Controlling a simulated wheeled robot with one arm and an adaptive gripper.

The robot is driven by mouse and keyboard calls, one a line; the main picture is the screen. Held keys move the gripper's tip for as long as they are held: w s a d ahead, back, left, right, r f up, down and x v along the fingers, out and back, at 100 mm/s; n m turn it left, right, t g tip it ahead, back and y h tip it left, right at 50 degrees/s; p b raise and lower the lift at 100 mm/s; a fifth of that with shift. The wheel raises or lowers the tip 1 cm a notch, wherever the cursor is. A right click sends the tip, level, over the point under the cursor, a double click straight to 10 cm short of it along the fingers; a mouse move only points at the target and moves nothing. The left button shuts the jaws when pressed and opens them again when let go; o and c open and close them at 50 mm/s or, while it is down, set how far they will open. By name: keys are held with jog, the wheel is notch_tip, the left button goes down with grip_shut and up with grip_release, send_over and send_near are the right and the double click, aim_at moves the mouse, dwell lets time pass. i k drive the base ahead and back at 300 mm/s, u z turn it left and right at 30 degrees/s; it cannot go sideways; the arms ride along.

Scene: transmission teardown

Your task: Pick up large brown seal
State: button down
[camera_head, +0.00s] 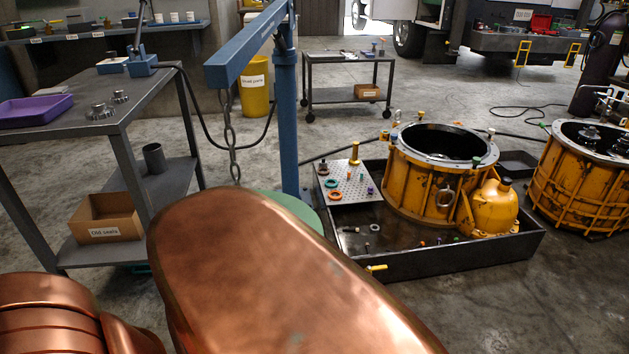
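No seal in view can be picked out for certain as the large brown one. A small orange-brown ring (334,195) lies on a perforated metal plate (362,187) at the left of the black tray. A green ring (332,183) lies just behind it, and several other small coloured parts are on the plate. My copper-coloured arm fills the lower middle and hides part of the floor and the tray's near left side. My gripper is not in view.
The black tray (460,257) holds a yellow housing (428,190). A blue hoist (287,120) with a hanging chain stands left of the tray. A grey cart (95,128) with a purple tray (35,110) and an "Old seals" box (105,220) stands at left. The floor behind is mostly open.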

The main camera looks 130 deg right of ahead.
aim_at(320, 169)
jog(key=z, duration=1.95)
jog(key=i, duration=4.6)
jog(key=z, duration=2.45)
jog(key=i, duration=2.65)
